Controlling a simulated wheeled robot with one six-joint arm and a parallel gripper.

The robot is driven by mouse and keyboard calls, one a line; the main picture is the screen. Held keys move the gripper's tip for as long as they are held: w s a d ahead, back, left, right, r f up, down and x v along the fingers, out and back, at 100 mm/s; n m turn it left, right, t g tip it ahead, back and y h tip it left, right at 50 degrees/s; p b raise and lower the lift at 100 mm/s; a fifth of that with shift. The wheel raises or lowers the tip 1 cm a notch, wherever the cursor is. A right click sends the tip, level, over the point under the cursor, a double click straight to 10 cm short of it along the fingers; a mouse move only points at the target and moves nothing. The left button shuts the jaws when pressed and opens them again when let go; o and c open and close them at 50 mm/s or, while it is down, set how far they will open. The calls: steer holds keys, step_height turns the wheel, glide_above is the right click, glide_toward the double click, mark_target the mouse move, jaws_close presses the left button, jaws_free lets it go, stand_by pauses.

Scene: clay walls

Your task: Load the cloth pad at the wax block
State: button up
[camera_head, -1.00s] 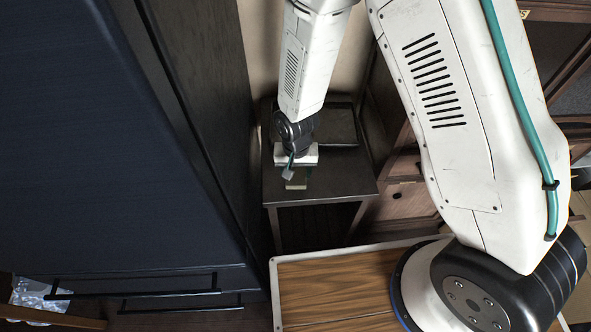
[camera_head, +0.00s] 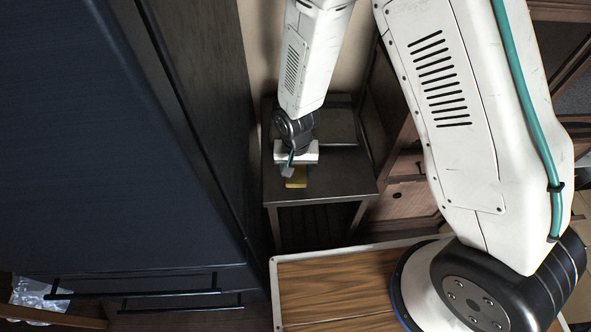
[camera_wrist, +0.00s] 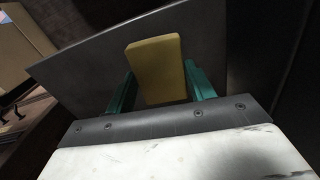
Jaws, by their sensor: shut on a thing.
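A yellow, flat-faced slab, which I take to be the cloth pad (camera_wrist: 155,65), stands between the two teal fingers of my gripper (camera_wrist: 162,88) in the wrist view. My gripper is shut on it. In the head view the yellow pad (camera_head: 297,178) shows just below my gripper (camera_head: 293,166), low over the dark side table (camera_head: 335,185). I cannot tell whether it touches the tabletop or something on it. I cannot make out a separate wax block; it may be hidden under the pad or gripper.
A dark flat tray-like thing (camera_head: 330,125) lies at the back of the table. A tall dark blue cabinet (camera_head: 110,150) stands close on the left. Wooden furniture (camera_head: 410,198) stands to the right. A wood-topped surface with a pale rim (camera_head: 330,290) is in front.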

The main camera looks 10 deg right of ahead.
mark_target(296, 172)
steer(key=shift+r, duration=3)
